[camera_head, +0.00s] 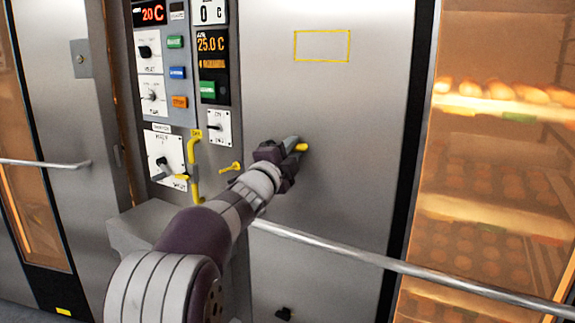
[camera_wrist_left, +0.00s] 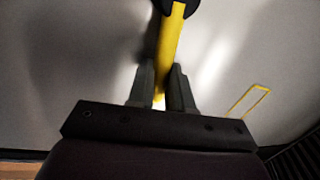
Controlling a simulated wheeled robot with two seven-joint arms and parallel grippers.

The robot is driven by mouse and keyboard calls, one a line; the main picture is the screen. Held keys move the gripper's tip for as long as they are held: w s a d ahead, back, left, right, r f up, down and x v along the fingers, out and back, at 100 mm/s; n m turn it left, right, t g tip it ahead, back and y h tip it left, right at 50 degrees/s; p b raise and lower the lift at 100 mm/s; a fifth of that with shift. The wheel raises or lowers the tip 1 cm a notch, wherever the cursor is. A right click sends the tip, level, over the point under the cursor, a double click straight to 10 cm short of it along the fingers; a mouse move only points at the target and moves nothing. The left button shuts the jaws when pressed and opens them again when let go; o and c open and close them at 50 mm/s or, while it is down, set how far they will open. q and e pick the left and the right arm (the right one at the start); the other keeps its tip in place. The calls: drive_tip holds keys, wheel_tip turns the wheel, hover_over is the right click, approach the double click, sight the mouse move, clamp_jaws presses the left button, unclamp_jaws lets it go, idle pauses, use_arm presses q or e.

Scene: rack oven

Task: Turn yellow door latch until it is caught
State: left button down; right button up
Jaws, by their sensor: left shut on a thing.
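The yellow door latch (camera_head: 302,147) is on the steel oven door, and its yellow end shows just past my left gripper (camera_head: 288,150). In the left wrist view the latch (camera_wrist_left: 170,45) is a yellow bar running up from between the two dark fingers to a dark round mount at the top edge. My left gripper (camera_wrist_left: 163,72) is shut on the bar. In the head view my gripper hides most of the latch and its mount. My right gripper is in neither view.
Left of my gripper are a small yellow lever (camera_head: 231,168), a vertical yellow handle (camera_head: 194,170) and a control panel (camera_head: 168,90). A long metal bar (camera_head: 370,257) crosses the door below my arm. A lit window (camera_head: 500,190) with baked goods is at right.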

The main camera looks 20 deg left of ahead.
use_arm(q)
drive_tip(key=shift+d+f+m+h+b, duration=0.1)
drive_tip(key=shift+f+m+h+b, duration=0.4)
drive_tip(key=shift+f+m+b, duration=0.65)
drive_tip(key=shift+r+m, duration=0.2)
drive_tip(key=shift+m, duration=0.15)
drive_tip(key=c, duration=1.3)
unclamp_jaws()
drive_tip(key=shift+o, duration=1.3)
drive_tip(key=shift+d, duration=0.2)
drive_tip(key=shift+s+a, duration=0.1)
drive_tip(key=shift+a, duration=0.05)
drive_tip(key=s+f+b, duration=0.2)
drive_tip(key=s, duration=1)
drive_tip(key=shift+s+a+f, duration=0.15)
drive_tip(key=shift+a+f, duration=0.05)
drive_tip(key=shift+a, duration=0.05)
